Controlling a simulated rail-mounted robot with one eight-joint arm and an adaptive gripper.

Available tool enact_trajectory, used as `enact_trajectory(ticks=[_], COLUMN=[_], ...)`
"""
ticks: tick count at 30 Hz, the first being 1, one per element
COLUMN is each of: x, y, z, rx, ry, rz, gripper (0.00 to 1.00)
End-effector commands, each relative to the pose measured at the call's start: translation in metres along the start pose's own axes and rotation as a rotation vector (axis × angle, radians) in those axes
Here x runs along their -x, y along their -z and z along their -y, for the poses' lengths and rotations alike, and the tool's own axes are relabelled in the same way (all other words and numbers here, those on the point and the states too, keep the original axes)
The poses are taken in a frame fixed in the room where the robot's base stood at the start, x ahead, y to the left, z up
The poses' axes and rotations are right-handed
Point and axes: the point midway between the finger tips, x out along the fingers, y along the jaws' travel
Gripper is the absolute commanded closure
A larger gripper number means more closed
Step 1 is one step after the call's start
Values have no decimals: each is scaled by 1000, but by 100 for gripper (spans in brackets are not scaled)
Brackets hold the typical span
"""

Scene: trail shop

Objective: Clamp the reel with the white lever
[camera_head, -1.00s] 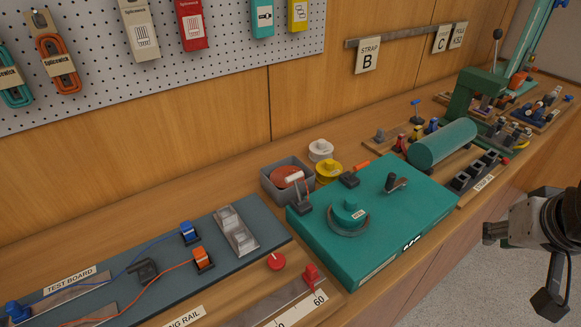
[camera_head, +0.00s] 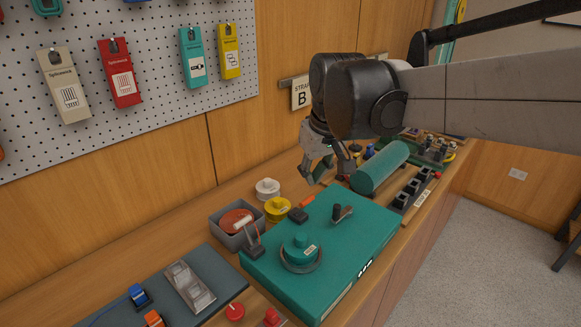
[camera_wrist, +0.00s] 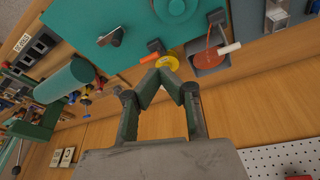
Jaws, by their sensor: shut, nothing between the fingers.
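A teal reel (camera_head: 300,250) sits on the teal box (camera_head: 345,262); part of it also shows at the top of the wrist view (camera_wrist: 178,7). A white-handled lever (camera_head: 243,222) stands at the box's left edge, by the grey tray; its white handle also shows in the wrist view (camera_wrist: 229,48). An orange-handled lever (camera_head: 306,201) is at the back edge, and a dark knobbed lever (camera_head: 341,212) is on top. My gripper (camera_head: 309,178) is shut and empty, above the bench behind the box. In the wrist view my gripper (camera_wrist: 166,76) appears in front of the yellow spool.
A grey tray (camera_head: 221,231) holds an orange-red disc (camera_head: 236,219). A yellow spool (camera_head: 277,209) and a white spool (camera_head: 267,188) stand behind the box. A teal cylinder (camera_head: 380,167) lies to the right. The pegboard (camera_head: 190,120) is on the back wall.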

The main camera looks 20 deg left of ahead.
Motion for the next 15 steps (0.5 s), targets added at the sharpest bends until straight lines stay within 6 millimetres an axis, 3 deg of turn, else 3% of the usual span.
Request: enact_trajectory(ticks=[6, 15], x=[-25, -60], y=[51, 98], z=[49, 120], rx=[121, 268], ry=[41, 90], rz=[45, 110], gripper=[100, 100])
